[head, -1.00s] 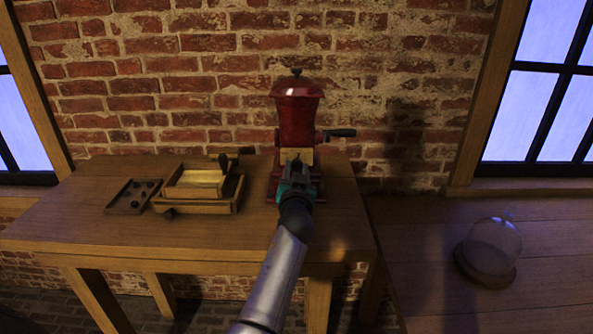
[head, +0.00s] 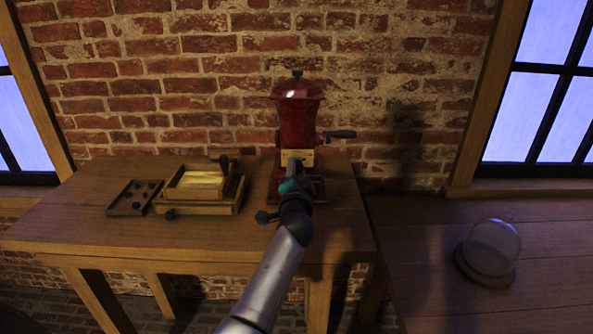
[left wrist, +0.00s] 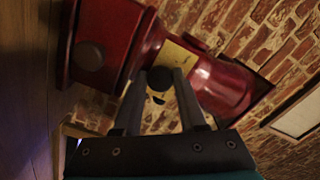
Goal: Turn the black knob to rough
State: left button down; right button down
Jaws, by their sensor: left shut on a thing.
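A red mill (head: 298,122) stands at the back of the wooden table, with a brass plate (head: 308,156) on its front. My left gripper (head: 292,162) is at that plate and hides the knob in the head view. In the left wrist view the mill lies sideways, and the round black knob (left wrist: 160,79) sits between the fingertips of my left gripper (left wrist: 162,82), beside the brass plate (left wrist: 182,57). The gripper is shut on the knob. Marks on the plate are too small to read. My right gripper is not in view.
A crank with a black handle (head: 341,134) sticks out to the mill's right. A wooden box (head: 200,190) with a brass-coloured top and a small dark tray (head: 134,197) stand on the left. A glass dome (head: 492,246) stands on the right-hand table.

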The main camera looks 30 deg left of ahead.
pick_arm(q)
jog(key=shift+r+m, duration=0.1)
jog(key=shift+m, duration=0.3)
jog(key=shift+c, duration=2.4)
grip_release()
jog(key=v, duration=1.5)
jog(key=shift+p, duration=0.4)
jog(key=shift+s, duration=0.1)
